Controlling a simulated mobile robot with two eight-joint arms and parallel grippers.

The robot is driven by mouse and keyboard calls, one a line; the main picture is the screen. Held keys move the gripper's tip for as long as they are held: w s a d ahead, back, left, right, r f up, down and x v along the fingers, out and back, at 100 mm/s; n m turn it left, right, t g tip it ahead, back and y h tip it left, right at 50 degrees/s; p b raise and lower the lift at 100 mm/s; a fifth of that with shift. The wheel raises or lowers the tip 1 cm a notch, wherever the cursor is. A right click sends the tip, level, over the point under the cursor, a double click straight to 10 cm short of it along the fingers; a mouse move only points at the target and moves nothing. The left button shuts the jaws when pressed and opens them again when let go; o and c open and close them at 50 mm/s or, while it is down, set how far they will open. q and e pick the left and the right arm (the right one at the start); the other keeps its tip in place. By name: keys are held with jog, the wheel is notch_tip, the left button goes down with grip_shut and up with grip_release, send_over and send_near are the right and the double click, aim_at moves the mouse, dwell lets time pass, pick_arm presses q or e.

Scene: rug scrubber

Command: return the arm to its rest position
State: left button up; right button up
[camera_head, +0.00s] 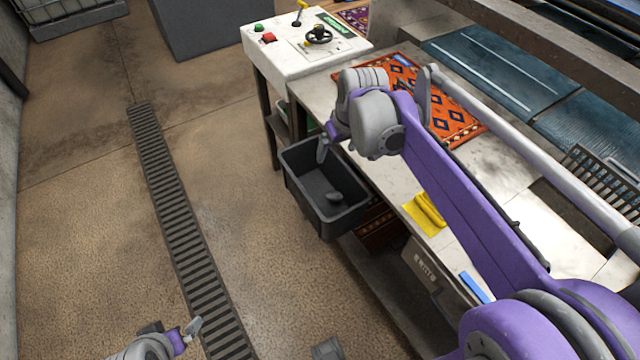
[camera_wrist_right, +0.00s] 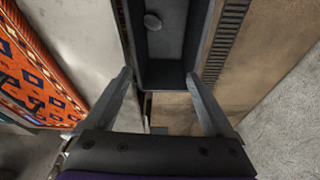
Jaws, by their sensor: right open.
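My right arm, purple and grey, reaches over the worktable, and its gripper (camera_head: 324,147) hangs over the back edge of the dark grey bin. In the right wrist view the two fingers (camera_wrist_right: 158,77) are wide apart with nothing between them.
The worktable has a patterned orange rug (camera_head: 455,118), a yellow cloth (camera_head: 424,214) and a blue strip (camera_head: 474,287). A white control box (camera_head: 318,62) with buttons and a small wheel stands at its far end. The floor to the left, with a drain grate (camera_head: 170,190), is open.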

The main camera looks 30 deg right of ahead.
jog(key=s+a+f+t+p, duration=0.1)
jog(key=s+a+f+p, duration=0.1)
jog(key=s+a, duration=0.3)
jog(key=s+a+f+t+p, duration=0.1)
jog(key=s+a, duration=0.4)
jog(key=s, duration=0.7)
jog(key=shift+s+f+p, duration=0.3)
jog(key=shift+f+p, duration=0.3)
jog(key=shift+p, duration=0.4)
